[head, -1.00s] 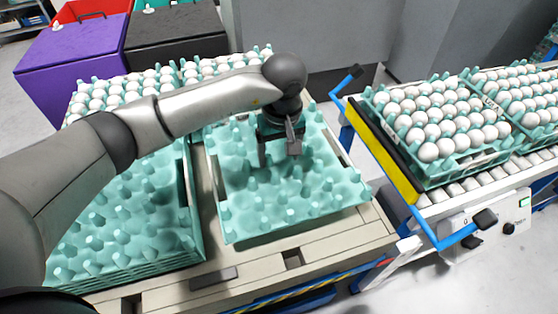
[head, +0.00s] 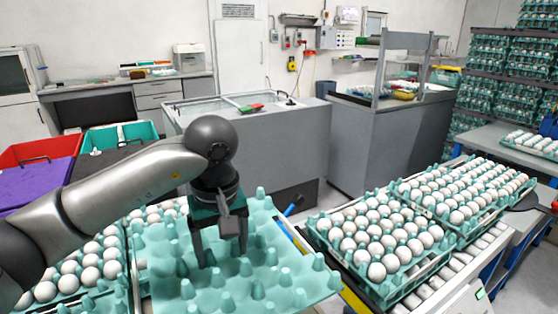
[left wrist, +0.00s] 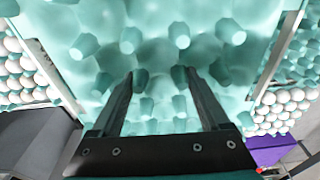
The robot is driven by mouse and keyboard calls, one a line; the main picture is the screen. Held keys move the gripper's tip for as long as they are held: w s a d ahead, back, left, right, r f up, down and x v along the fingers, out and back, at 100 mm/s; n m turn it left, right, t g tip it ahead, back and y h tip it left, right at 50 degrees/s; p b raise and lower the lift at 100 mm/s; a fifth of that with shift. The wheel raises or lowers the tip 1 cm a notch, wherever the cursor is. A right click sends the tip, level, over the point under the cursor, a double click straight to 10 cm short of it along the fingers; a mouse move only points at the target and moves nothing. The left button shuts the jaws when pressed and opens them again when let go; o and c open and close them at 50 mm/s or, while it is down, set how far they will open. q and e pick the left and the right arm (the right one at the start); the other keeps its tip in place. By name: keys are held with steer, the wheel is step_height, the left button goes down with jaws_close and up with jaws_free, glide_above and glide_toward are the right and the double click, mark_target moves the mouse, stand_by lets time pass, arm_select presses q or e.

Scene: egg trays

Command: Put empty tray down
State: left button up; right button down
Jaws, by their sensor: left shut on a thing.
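An empty teal egg tray (head: 300,280) with rows of pegs is in the lower middle of the head view. My left gripper (head: 222,256) reaches down onto it from above, with its fingers shut on one of the tray's pegs. The tray fills most of the left wrist view (left wrist: 215,22), and the two gripper fingers (left wrist: 160,80) come down among its pegs. The tray's near edge is cut off at the bottom of the head view. What lies directly under it is hidden. My right gripper is not in view.
Full trays of white eggs (head: 318,217) stand on a roller conveyor at the right. More eggs (head: 88,272) lie at the left, beside and behind my arm. Purple (head: 45,178) and red (head: 40,148) bins stand at the back left. A grey cabinet (head: 255,150) stands behind.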

mark_target(191, 311)
arm_select(q)
steer(key=s+a+m, duration=0.1)
steer(key=s+m, duration=0.1)
steer(key=s, duration=0.1)
steer(key=s+f+m, duration=0.1)
steer(key=s+m, duration=0.1)
steer(key=s, duration=0.1)
steer(key=s+a+f+m, duration=0.1)
steer(key=s+m, duration=0.1)
steer(key=s, duration=0.2)
steer(key=shift+a+f+h, duration=0.15)
steer(key=shift+a+h, duration=0.15)
steer(key=shift+h, duration=0.1)
